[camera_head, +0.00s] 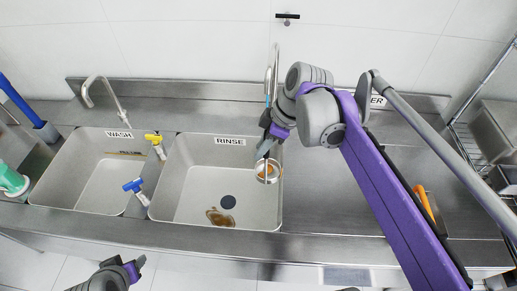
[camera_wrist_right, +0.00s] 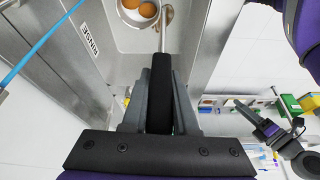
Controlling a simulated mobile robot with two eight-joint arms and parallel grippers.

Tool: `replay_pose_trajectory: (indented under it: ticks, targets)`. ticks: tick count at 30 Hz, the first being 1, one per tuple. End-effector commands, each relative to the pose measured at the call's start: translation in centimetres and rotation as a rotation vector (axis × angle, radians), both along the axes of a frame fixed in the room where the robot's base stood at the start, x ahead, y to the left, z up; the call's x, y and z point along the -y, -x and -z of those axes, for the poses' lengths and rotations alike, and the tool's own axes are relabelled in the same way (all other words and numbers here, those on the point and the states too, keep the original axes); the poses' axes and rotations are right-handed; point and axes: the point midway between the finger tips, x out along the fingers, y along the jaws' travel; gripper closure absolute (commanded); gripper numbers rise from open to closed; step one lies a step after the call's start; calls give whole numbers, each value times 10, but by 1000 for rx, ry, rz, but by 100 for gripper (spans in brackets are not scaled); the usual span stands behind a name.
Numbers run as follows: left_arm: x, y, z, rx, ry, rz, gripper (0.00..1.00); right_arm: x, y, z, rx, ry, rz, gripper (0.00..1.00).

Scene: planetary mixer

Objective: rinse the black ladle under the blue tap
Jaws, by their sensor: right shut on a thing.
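My right gripper (camera_head: 268,142) is over the right side of the RINSE basin (camera_head: 180,180). In the right wrist view its fingers (camera_wrist_right: 160,95) are shut on the black handle of the ladle (camera_wrist_right: 162,80). A blue valve handle (camera_head: 134,186) is on the divider between basins. My left gripper (camera_head: 138,264) is empty at the lower left; its opening is unclear.
The WASH basin (camera_head: 60,175) is on the left, with its own tap (camera_head: 95,88) behind. A yellow valve handle (camera_head: 154,139) sits on the divider. A brown stain (camera_head: 217,217) lies near the rinse drain (camera_head: 228,201). The steel counter right of the basins is mostly clear.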

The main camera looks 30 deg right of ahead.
Motion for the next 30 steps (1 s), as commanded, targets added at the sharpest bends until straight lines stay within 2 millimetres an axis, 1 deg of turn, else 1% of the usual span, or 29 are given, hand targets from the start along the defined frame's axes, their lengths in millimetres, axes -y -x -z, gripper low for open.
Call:
replay_pose_trajectory:
  ticks: [3, 18, 26, 30]
  targets:
    - [0, 3, 5, -6, 0, 0, 48, 5, -11, 5, -2, 0, 1, 100]
    - [0, 8, 16, -16, 0, 0, 48, 26, -56, 14, 0, 0, 0, 100]
    - [0, 10, 20, -20, 0, 0, 48, 36, -80, 18, 1, 0, 1, 100]
    - [0, 9, 18, -18, 0, 0, 48, 42, -92, 20, 1, 0, 0, 100]
